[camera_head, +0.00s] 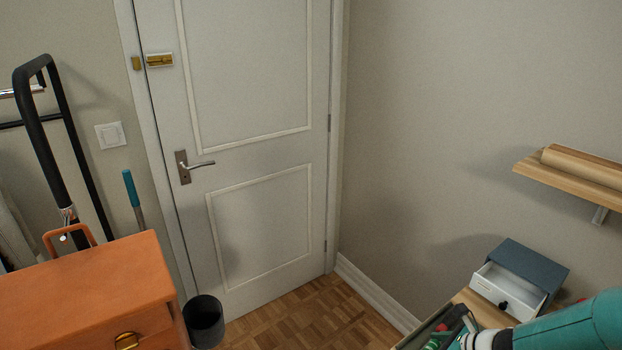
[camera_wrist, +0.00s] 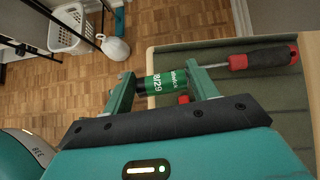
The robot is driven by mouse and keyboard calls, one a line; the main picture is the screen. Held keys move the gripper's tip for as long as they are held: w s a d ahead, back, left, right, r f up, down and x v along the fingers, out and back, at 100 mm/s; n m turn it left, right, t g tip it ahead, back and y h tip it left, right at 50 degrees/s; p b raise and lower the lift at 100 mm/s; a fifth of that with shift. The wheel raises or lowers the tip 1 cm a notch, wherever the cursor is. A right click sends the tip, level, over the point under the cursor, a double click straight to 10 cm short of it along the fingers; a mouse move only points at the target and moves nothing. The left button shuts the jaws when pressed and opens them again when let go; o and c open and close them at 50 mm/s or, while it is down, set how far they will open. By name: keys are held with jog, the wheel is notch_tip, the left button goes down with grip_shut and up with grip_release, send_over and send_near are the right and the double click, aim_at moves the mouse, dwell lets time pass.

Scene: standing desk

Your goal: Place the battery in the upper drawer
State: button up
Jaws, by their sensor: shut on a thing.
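The battery (camera_wrist: 167,84), a green and black cylinder with white print, is in my gripper (camera_wrist: 165,86) in the wrist view. The gripper's two green fingers are shut on it from both sides. It is at the left edge of a green-lined, wood-rimmed tray or drawer, seen from above. In the camera_head view a small blue-grey box (camera_head: 524,267) stands at the lower right with a white drawer (camera_head: 505,289) with a dark knob pulled open. Whether this is the upper drawer I cannot tell. My teal arm covers part of the desk there.
A red and black screwdriver (camera_wrist: 262,58) lies in the green-lined tray (camera_wrist: 265,85). A wooden shelf (camera_head: 568,178) with a roll is on the right wall. An orange cabinet (camera_head: 85,290) and a dark bin (camera_head: 204,322) stand at the left. A white basket (camera_wrist: 72,27) is on the floor.

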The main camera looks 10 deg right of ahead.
jog(key=w+a+m+t+h, duration=0.2)
jog(key=w+a+m+h, duration=0.4)
jog(key=w+a, duration=1.35)
jog(key=s+f+y, duration=0.1)
jog(key=s+f, duration=0.4)
jog(key=f, duration=0.1)
jog(key=shift+a+f+m, duration=0.2)
jog(key=shift+a+m, duration=0.2)
jog(key=shift+a, duration=0.05)
